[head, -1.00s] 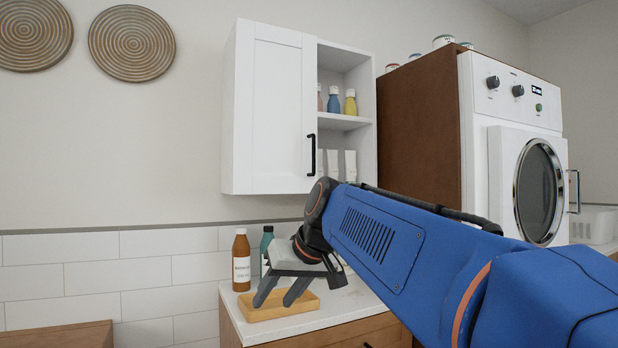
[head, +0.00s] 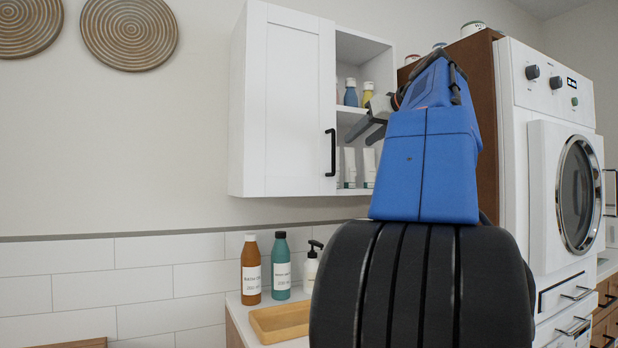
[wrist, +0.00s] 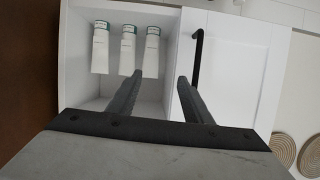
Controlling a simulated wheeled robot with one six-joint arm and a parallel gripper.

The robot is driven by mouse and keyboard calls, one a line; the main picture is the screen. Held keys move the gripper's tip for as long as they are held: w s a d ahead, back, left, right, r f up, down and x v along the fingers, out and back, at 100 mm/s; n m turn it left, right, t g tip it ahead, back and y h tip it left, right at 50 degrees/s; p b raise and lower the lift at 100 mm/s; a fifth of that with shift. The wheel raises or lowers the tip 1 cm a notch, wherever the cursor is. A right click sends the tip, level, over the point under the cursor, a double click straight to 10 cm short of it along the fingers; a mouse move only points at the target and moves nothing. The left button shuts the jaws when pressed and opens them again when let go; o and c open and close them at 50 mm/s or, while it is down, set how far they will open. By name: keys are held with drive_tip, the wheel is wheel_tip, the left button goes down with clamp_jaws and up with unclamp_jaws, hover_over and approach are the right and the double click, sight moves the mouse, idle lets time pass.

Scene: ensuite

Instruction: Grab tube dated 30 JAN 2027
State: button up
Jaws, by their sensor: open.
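Three white tubes with green caps stand in a row in the lower open compartment of the wall cabinet. The wrist view, which is upside down, shows a left tube (wrist: 101,47), a middle tube (wrist: 127,48) and a right tube (wrist: 151,52). In the head view two show, one (head: 349,167) beside another (head: 369,167). No date on any of them is readable. My gripper (head: 360,138) is open and empty in front of the open shelves, around the height of the middle shelf. In the wrist view the gripper (wrist: 160,78) points at the compartment, apart from the tubes.
The closed white cabinet door (head: 290,110) with a black handle (head: 331,152) adjoins the open shelves. Bottles (head: 350,96) stand on the shelf above. A brown side panel (head: 478,110) is to the right. Below, a counter holds bottles and a wooden tray (head: 279,322).

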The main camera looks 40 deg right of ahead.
wheel_tip(320, 180, up, 2)
drive_tip(key=d, duration=0.2)
approach(338, 153)
drive_tip(key=w+a+f, duration=0.1)
drive_tip(key=w+f, duration=0.1)
drive_tip(key=w, duration=0.1)
drive_tip(key=shift+x, duration=2.45)
drive_tip(key=shift+h, duration=0.3)
drive_tip(key=shift+c, duration=0.6)
drive_tip(key=c, duration=1)
clamp_jaws()
drive_tip(key=shift+s, duration=0.1)
